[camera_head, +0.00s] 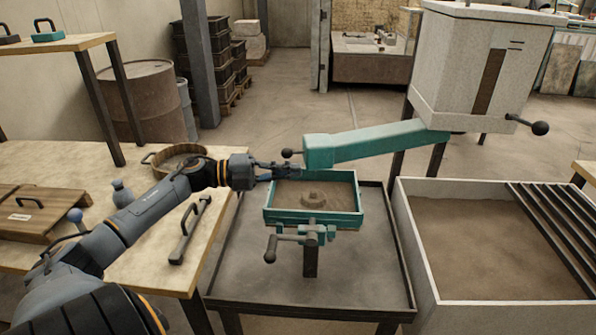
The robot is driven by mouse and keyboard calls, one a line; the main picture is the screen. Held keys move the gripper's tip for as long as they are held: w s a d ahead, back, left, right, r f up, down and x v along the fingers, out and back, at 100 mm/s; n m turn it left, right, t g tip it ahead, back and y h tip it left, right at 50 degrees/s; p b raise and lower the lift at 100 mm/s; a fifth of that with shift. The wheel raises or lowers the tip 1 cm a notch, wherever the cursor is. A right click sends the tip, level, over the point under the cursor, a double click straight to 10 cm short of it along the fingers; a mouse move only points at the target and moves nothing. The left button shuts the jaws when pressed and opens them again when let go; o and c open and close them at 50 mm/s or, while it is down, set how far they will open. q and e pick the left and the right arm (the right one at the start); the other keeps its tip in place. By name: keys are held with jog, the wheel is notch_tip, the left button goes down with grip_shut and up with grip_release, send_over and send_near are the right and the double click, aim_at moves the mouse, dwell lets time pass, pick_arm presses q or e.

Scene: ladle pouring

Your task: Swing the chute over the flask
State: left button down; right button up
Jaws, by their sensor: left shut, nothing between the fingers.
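The teal chute (375,146) runs from the foot of the light grey hopper (487,75) at the right toward the left. Its outer end shows just beyond the far edge of the teal flask (314,219); I cannot tell how far it reaches over it. A dark ball knob (287,153) sticks out left from that end. The flask holds sand with a round raised shape in the middle. My left gripper (294,172) is shut and empty, just below the knob, near the flask's back left corner. I cannot tell if it touches the knob. My right gripper is out of view.
The flask sits on a stand with a handle (270,248) in a dark tray table (350,285). A sand bin (480,245) with bars stands right. A wooden table (150,240) at left holds a round wooden tub (180,160) and a bar handle (190,229).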

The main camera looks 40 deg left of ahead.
pick_arm(q)
jog(key=s+a+b, duration=0.1)
jog(key=s+a, duration=0.2)
jog(key=a, duration=0.3)
jog(key=shift+a+f, duration=0.3)
jog(key=shift+f, duration=0.15)
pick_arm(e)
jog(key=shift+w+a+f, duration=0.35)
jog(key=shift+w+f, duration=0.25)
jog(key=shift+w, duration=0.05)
pick_arm(q)
jog(key=shift+s, duration=0.1)
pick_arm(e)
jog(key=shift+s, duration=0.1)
pick_arm(q)
jog(key=shift+d, duration=0.1)
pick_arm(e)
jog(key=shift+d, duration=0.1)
